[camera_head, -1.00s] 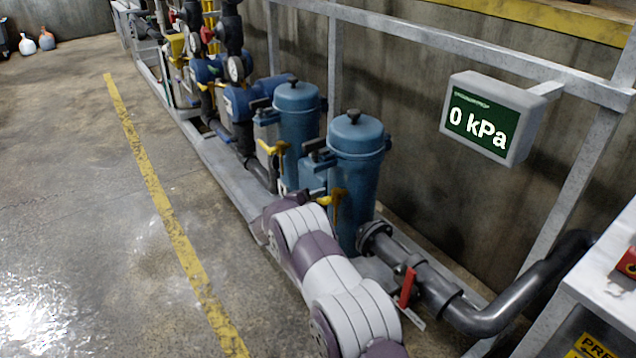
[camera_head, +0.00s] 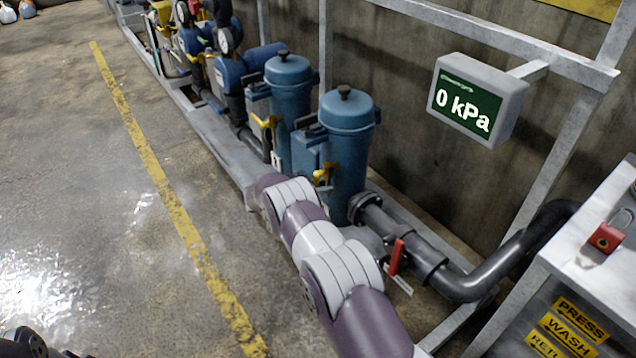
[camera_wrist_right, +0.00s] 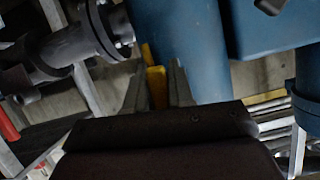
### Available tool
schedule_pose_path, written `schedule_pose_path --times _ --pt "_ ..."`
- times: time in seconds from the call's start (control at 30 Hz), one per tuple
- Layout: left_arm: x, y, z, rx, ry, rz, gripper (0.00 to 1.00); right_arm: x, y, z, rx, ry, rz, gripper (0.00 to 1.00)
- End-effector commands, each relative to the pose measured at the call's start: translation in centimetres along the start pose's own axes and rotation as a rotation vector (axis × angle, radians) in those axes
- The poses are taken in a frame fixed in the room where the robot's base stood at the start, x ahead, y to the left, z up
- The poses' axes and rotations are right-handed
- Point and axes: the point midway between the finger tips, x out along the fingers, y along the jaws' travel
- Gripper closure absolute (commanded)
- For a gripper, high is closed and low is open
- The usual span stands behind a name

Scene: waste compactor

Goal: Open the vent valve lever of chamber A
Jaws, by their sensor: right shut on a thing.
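Two blue chambers stand side by side, the near one (camera_head: 346,140) and the far one (camera_head: 290,90). I see no letter marking chamber A. Each has yellow parts on its front, a near yellow lever (camera_head: 325,173) and a far yellow lever (camera_head: 267,123). My right arm reaches up to the near chamber, and its gripper is mostly hidden in the head view. In the right wrist view my right gripper (camera_wrist_right: 158,82) is shut on a yellow lever (camera_wrist_right: 157,92), beside a blue chamber and a flanged pipe. A dark part at the head view's bottom left may belong to my left arm.
A dark pipe (camera_head: 400,235) with a red handle (camera_head: 396,257) runs right from the near chamber. A sign (camera_head: 470,105) reads 0 kPa. A grey cabinet (camera_head: 610,270) with a red padlock (camera_head: 605,238) stands at the right.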

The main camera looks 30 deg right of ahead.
Motion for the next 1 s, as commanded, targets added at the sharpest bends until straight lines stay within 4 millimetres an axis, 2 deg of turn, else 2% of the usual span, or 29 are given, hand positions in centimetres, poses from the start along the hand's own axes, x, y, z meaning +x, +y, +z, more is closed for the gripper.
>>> schedule_pose_path --times 0.3,0.87,0.9,0.93,1.0 --pt "-0.09 0.00 -0.01 0.000 0.000 0.000 0.42 -0.02 0.74 0.09 -0.108 0.000 0.045 1.00" --pt "-0.10 0.00 -0.01 0.000 0.000 0.000 0.42 -0.01 0.92 0.08 -0.132 0.000 0.055 1.00" --pt "-0.11 0.00 -0.01 0.000 0.000 0.000 0.42 -0.01 0.91 0.08 -0.132 0.000 0.055 0.64" --pt "-0.11 0.00 -0.01 0.000 0.000 0.000 0.42 -0.01 0.91 0.08 -0.131 0.000 0.055 0.56" --pt "-0.11 0.00 -0.01 0.000 0.000 0.000 0.42 -0.01 0.89 0.05 -0.130 0.000 0.054 0.56"
